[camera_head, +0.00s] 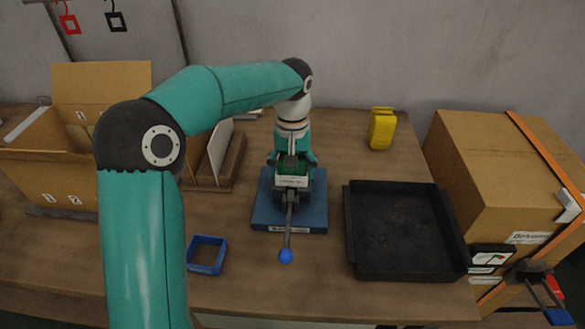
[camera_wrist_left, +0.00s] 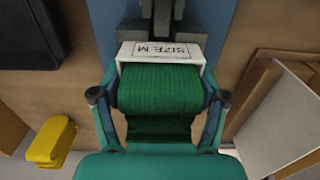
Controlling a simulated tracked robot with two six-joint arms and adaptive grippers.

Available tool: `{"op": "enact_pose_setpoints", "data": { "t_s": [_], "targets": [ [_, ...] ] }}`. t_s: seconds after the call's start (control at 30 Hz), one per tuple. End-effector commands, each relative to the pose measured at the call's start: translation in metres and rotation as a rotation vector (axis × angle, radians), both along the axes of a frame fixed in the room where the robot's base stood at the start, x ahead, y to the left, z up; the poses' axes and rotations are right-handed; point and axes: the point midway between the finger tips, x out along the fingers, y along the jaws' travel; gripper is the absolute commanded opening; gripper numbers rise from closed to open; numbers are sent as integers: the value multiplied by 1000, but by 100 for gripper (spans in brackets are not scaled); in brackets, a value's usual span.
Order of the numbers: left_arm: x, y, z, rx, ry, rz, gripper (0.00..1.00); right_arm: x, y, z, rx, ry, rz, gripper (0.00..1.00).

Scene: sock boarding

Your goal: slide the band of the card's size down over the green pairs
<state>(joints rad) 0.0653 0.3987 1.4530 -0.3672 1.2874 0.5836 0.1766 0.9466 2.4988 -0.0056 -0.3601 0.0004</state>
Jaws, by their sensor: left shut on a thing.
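The green pairs (camera_wrist_left: 160,90) form a folded ribbed stack on the press stand with the blue base (camera_head: 262,215), at the middle of the table. A white band (camera_wrist_left: 125,52) marked "SIZE M" goes around the far end of the stack in the left wrist view; in the head view the band (camera_head: 292,182) shows as a pale strip below the green. My left gripper (camera_wrist_left: 160,97) points down over the stand, with one finger on each side of the stack, shut on the band. The finger contact is partly hidden. My right gripper is not in view.
A lever with a blue knob (camera_head: 285,256) juts toward the front. A black tray (camera_head: 354,240) stands right of the stand, a yellow bundle (camera_head: 381,129) behind it. Cardboard boxes (camera_head: 480,140) flank the table.

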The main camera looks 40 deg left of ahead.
Motion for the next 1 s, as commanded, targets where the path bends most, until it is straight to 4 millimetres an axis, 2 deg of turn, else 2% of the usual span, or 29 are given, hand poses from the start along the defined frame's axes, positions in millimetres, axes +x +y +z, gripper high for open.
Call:
{"op": "enact_pose_setpoints", "data": {
  "t_s": [0.17,0.2,0.33,0.77,0.87,1.0],
  "targets": [
    [0,0,0,0,0,0,60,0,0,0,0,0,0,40],
    [0,0,0,0,0,0,80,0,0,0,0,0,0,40],
    [0,0,0,0,0,0,100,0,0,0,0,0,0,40],
    [0,0,5,0,0,0,100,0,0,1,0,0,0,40],
    [1,0,15,0,-4,0,100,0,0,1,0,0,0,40],
    [1,0,38,0,-5,0,100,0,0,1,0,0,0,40]
  ]
}}
